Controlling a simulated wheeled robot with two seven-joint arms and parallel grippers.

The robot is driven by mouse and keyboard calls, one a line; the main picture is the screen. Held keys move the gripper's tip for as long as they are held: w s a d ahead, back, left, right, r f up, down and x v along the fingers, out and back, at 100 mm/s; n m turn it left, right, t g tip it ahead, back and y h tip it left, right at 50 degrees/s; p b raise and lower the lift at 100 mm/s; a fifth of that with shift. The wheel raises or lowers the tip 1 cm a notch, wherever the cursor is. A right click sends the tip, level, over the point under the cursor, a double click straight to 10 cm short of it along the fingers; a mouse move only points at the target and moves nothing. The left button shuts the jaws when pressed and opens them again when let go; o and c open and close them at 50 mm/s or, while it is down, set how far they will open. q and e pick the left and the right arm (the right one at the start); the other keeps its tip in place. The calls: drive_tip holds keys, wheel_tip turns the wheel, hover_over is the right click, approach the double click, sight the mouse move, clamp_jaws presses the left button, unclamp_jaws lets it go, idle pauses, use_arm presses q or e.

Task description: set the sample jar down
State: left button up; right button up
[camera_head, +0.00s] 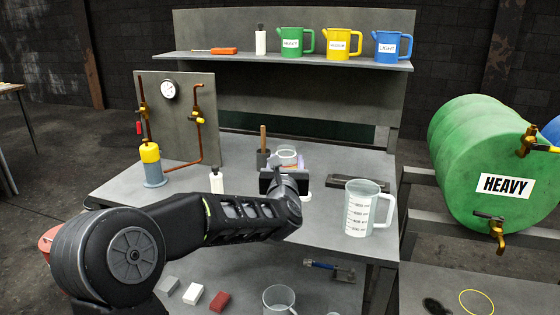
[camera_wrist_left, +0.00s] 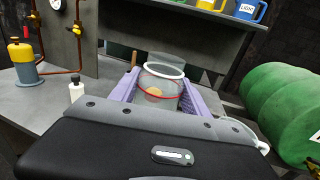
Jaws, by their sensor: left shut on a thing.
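The sample jar is a clear, round jar (camera_wrist_left: 158,88) with a white rim and a red band, and something yellowish shows in it. My left gripper (camera_wrist_left: 158,92) is shut on it, with a purple finger on each side. In the head view the upper part of the jar (camera_head: 287,151) shows just beyond my left gripper (camera_head: 286,165), over the bench top (camera_head: 325,220). The gripper hides the jar's lower part, and I cannot tell whether its base touches the bench. My right gripper is in neither view.
A clear measuring jug (camera_head: 359,212) stands right of my gripper, with a dark flat tray (camera_head: 345,183) behind it. A dark cup with a wooden handle (camera_head: 263,158) stands close left of the jar. A white bottle (camera_head: 216,181) is further left. Bare bench lies between bottle and cup.

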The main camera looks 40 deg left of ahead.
use_arm(q)
drive_tip(key=s+d+f+m+t+h+b, duration=0.1)
drive_tip(key=d+f+m+h+b, duration=0.2)
drive_tip(key=d+f, duration=1)
drive_tip(key=s+d+f+m+t+h+b, duration=0.1)
drive_tip(key=d+f+h+b, duration=0.5)
drive_tip(key=d+f, duration=0.8)
wheel_tip(320, 180, down, 5)
drive_tip(key=m+t, duration=0.1)
drive_tip(key=m, duration=0.1)
drive_tip(key=shift+s+d+f+m+h+b, duration=0.15)
drive_tip(key=shift+s+m+h+b, duration=0.15)
drive_tip(key=shift+s+h+b, duration=0.1)
drive_tip(key=shift+w, duration=0.1)
